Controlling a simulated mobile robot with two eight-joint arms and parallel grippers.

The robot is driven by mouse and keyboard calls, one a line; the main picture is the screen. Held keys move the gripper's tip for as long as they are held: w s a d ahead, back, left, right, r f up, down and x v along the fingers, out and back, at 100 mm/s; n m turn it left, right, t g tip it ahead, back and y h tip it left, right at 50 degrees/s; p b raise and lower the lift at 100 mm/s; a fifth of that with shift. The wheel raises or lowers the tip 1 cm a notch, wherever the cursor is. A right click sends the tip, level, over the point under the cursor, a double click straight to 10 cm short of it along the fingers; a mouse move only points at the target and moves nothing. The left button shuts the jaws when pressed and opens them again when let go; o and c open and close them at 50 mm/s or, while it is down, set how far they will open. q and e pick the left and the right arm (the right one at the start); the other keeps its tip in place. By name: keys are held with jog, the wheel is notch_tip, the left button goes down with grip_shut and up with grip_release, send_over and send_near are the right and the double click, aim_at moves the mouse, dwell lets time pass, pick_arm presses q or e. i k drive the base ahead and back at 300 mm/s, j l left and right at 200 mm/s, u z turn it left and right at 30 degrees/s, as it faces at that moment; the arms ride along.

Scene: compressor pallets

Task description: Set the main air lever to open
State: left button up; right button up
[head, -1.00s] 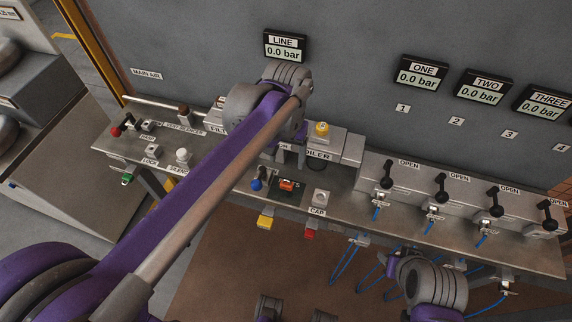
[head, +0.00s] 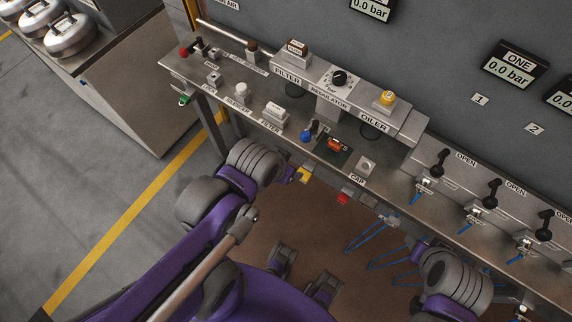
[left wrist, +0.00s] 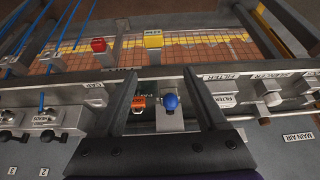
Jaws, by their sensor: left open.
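A lever with a red knob (head: 184,52) stands at the far left end of the bench, beside a pale pipe (head: 222,37), near the partly cropped MAIN AIR label (head: 228,4). I take it for the main air lever; its marked position is too small to read. My left gripper (left wrist: 162,75) is open in the left wrist view, its jaws framing the blue ball knob (left wrist: 171,102) and the orange switch (left wrist: 139,101) beyond. In the head view its wrist is at the bench's front edge, well right of the red knob. My right gripper's jaws are unclear at the lower right.
The filter, regulator and oiler row (head: 330,85) stands behind the front controls. Black OPEN levers (head: 438,163) line the right.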

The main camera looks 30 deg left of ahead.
aim_at(184, 52)
jog(key=u, duration=1.9)
